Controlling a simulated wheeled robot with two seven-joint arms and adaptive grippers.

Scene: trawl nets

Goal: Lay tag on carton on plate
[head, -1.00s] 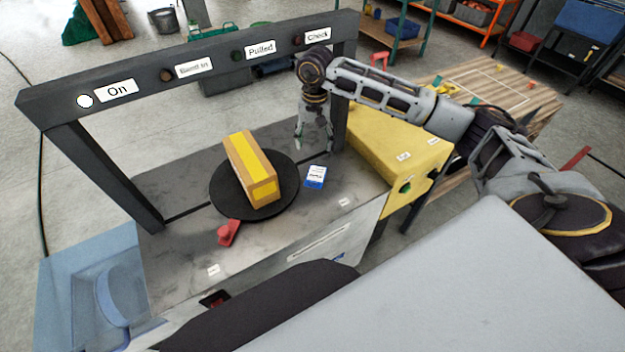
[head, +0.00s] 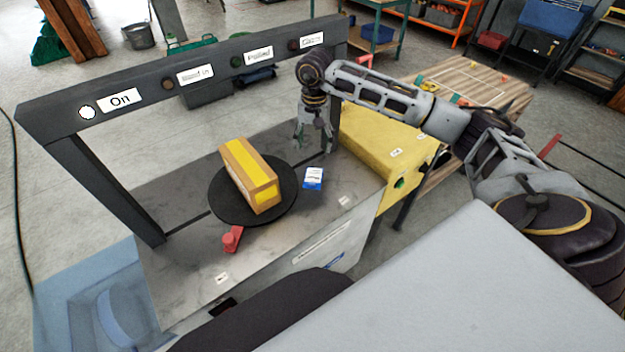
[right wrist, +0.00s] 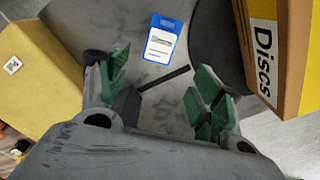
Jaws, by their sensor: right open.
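A blue and white tag (head: 313,178) lies flat on the grey machine top, just right of the round black plate (head: 228,207). The carton (head: 248,176), brown with a yellow band, lies on the plate. My right gripper (head: 315,146) is open and empty above the machine top, behind the tag in the head view. In the right wrist view the tag (right wrist: 163,47) lies ahead of the open green fingers (right wrist: 160,95), and the carton (right wrist: 280,45), marked "Discs", is at the right. My left gripper is not in view.
A dark frame (head: 190,75) with labelled lamps spans the machine; the "On" lamp is lit white. A red handle (head: 233,238) stands in front of the plate. A yellow box (head: 385,150) adjoins the machine on the right.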

